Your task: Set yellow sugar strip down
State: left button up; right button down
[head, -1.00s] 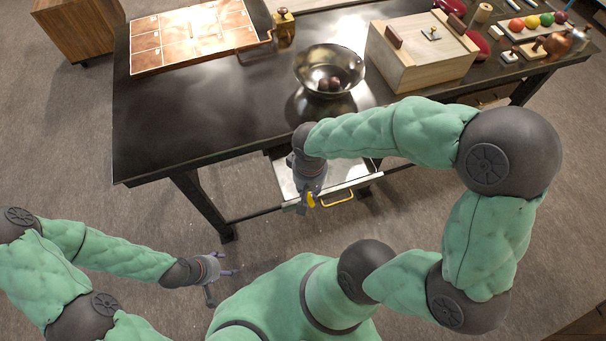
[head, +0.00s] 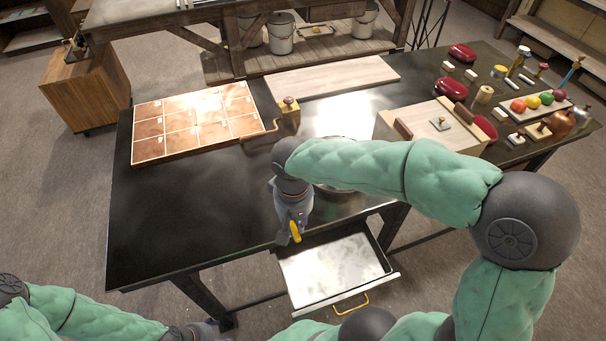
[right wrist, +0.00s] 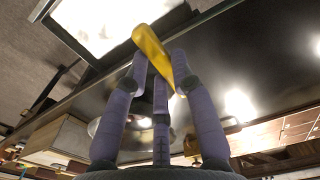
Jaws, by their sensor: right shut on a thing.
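The yellow sugar strip (head: 295,231) is between the fingers of my right gripper (head: 292,228), near the table's front edge, just above and left of the open drawer (head: 336,268) in the head view. In the right wrist view the strip (right wrist: 154,48) is tilted, and the purple fingers (right wrist: 160,90) are closed around its lower part. The strip's lower end is partly hidden by the fingers. My left gripper (head: 208,328) is only partly in view at the bottom edge of the head view, so its fingers do not show clearly.
The dark table (head: 180,215) is clear at front left. A copper gridded tray (head: 195,122) lies at the back left. A metal bowl (head: 338,188) is mostly behind my right arm. A wooden box (head: 425,125) stands right of it. The drawer's pale bottom looks bare.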

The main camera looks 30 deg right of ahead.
jog(key=w+d+f+b, duration=0.1)
jog(key=w+d+f, duration=0.1)
jog(key=w, duration=0.2)
jog(key=w+d+f, duration=0.2)
jog(key=w+f, duration=0.1)
jog(key=w+d+f+b, duration=0.1)
jog(key=w+d+f, duration=0.1)
jog(key=w+f, duration=0.1)
jog(key=shift+w+b, duration=0.3)
jog(key=shift+w, duration=0.5)
jog(key=shift+w+d+f, duration=0.25)
jog(key=shift+w+f, duration=0.15)
jog(key=shift+f, duration=0.1)
jog(key=shift+w+d+f+b, duration=0.15)
jog(key=shift+f+b, duration=0.35)
jog(key=shift+f, duration=1.2)
jog(key=shift+f, duration=0.2)
jog(key=c, duration=1)
grip_release()
jog(key=shift+c, duration=0.2)
